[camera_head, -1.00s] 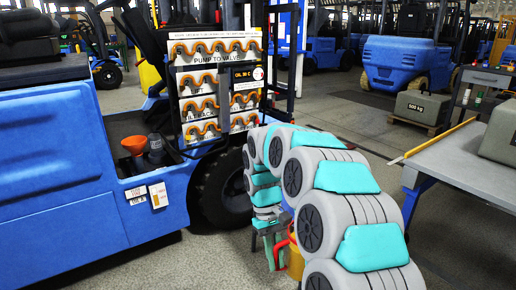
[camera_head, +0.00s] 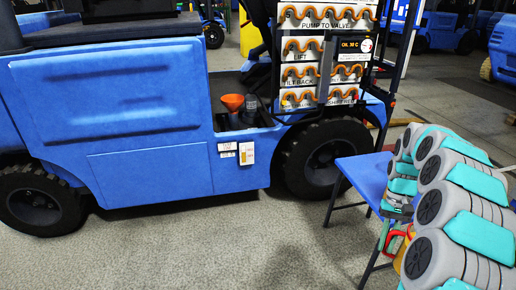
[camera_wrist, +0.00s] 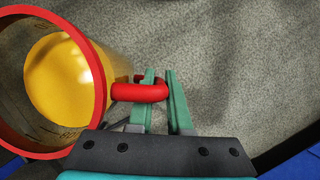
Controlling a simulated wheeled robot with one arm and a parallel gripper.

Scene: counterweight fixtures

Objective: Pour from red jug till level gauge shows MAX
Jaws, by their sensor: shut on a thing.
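My gripper (camera_wrist: 160,73) is shut on the red handle (camera_wrist: 139,92) of the red jug. The jug's red rim (camera_wrist: 104,70) shows at left in the wrist view, with yellow liquid (camera_wrist: 62,80) inside. In the head view the jug (camera_head: 400,255) is partly hidden behind my arm at lower right. The orange funnel (camera_head: 233,102) stands in a recess on the blue forklift's side, well left of my gripper. A white card with a yellowish strip (camera_head: 247,153) below it may be the level gauge; its reading is too small to tell.
A blue table (camera_head: 365,175) stands between my arm and the forklift (camera_head: 130,90). A dark cylinder (camera_head: 250,108) is beside the funnel. A board with orange hoses (camera_head: 325,60) rises above the front wheel (camera_head: 325,158). The floor (camera_head: 200,240) before the forklift is clear.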

